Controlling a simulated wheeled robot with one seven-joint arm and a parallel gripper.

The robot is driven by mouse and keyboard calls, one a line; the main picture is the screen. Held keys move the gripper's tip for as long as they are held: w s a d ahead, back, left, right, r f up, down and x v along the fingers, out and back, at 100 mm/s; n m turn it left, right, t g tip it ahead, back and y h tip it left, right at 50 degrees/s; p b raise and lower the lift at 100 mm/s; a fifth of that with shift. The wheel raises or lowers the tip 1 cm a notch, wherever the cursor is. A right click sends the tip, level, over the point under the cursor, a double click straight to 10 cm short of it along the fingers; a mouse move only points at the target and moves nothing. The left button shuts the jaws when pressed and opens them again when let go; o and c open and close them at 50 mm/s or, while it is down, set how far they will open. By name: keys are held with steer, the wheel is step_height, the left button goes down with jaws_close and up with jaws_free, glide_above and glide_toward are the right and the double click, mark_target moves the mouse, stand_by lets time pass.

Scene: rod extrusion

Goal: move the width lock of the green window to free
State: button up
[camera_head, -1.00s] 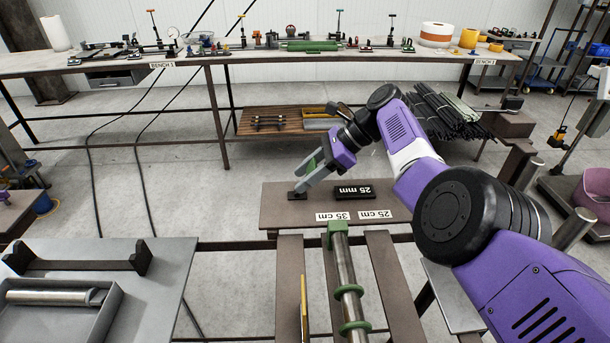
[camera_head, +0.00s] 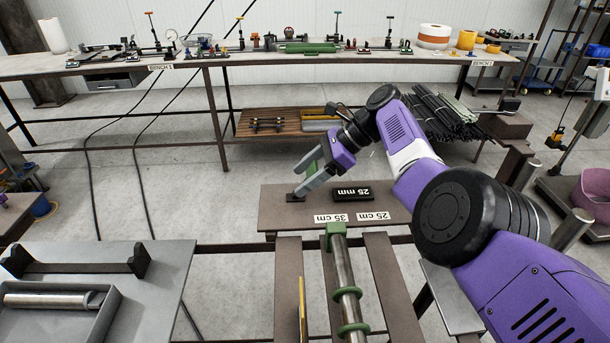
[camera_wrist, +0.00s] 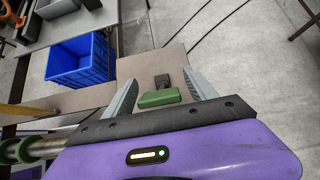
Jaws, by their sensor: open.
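A small green block (camera_wrist: 160,98) shows in the wrist view between my fingers, with a dark piece (camera_wrist: 162,81) just beyond it. I take these as part of the green window and its width lock, but cannot tell free from locked. In the head view, the green part (camera_head: 313,166) stands between my fingers above the brown plate (camera_head: 285,217), and a small dark piece (camera_head: 296,197) lies at the fingertips. My gripper (camera_head: 304,180) is open, pointing down and left. It also shows in the wrist view (camera_wrist: 161,79), its fingers either side of the block. Contact is unclear.
A black "25 mm" block (camera_head: 352,191) lies right of my fingers. A metal rod (camera_head: 346,275) with green rings runs toward me from a green bracket (camera_head: 336,232). A grey tray (camera_head: 60,305) is at left. A blue crate (camera_wrist: 82,60) shows in the wrist view.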

mark_target(317, 166)
steer(key=shift+v, duration=3.9)
steer(key=shift+r, duration=0.1)
